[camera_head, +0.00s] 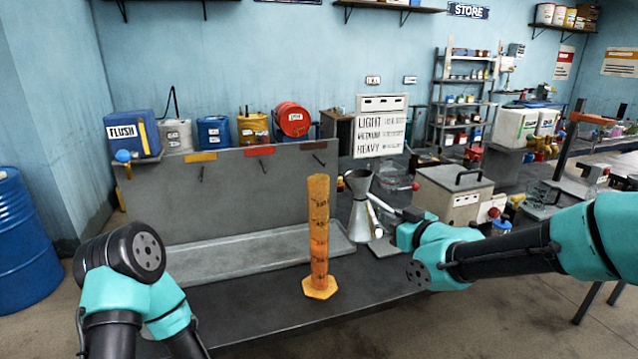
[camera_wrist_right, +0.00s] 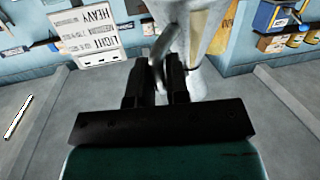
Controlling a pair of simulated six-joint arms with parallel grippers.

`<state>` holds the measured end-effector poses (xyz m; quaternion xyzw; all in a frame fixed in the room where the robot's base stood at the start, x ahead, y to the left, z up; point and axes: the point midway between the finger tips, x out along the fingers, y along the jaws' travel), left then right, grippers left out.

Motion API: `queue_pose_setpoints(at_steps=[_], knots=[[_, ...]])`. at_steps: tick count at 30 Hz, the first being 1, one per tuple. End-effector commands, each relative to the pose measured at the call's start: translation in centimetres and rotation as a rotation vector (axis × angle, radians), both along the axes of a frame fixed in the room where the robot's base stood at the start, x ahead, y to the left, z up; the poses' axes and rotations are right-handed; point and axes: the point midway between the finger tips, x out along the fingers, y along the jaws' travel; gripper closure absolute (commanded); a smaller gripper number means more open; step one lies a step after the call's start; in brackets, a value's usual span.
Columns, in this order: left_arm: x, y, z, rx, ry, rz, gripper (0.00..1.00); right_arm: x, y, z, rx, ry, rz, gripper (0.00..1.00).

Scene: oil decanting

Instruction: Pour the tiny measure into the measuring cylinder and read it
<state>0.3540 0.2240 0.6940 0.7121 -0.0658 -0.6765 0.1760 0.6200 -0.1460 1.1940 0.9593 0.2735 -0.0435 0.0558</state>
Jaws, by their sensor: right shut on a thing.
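The orange measuring cylinder (camera_head: 318,232) stands upright on the dark bench, with dark graduation marks and a wide foot. A brighter orange band shows in its lower half; I cannot read a level. A grey metal measure with a flared mouth (camera_head: 361,215) is upright just right of the cylinder, apart from it. My right gripper (camera_head: 383,207) is shut on the measure's handle from the right. In the right wrist view the fingers (camera_wrist_right: 160,85) close on the handle, with the metal body (camera_wrist_right: 196,50) beyond. I cannot tell if its base touches the bench. Its inside is hidden. My left gripper is not in view.
A long grey tray (camera_head: 230,258) lies behind the cylinder against a grey back panel (camera_head: 235,195). Cans and drums, including a red one (camera_head: 291,120), stand behind it. A grey lidded box (camera_head: 452,190) is right of the measure. The bench front (camera_head: 255,305) is clear.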

Motion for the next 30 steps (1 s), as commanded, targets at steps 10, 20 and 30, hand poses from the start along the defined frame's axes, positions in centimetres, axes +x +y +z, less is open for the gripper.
queue_pose_setpoints(at_steps=[10, 20, 30], knots=[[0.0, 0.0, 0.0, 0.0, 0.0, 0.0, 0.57, -0.1, 0.2, -1.4, 0.101, -0.051, 0.006, 1.0], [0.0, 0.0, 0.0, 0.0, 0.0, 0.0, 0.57, -0.1, 0.2, -1.7, 0.126, -0.063, 0.009, 1.0], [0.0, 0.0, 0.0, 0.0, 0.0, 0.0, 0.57, 0.0, 0.0, -2.4, 0.126, -0.062, -0.006, 1.0]])
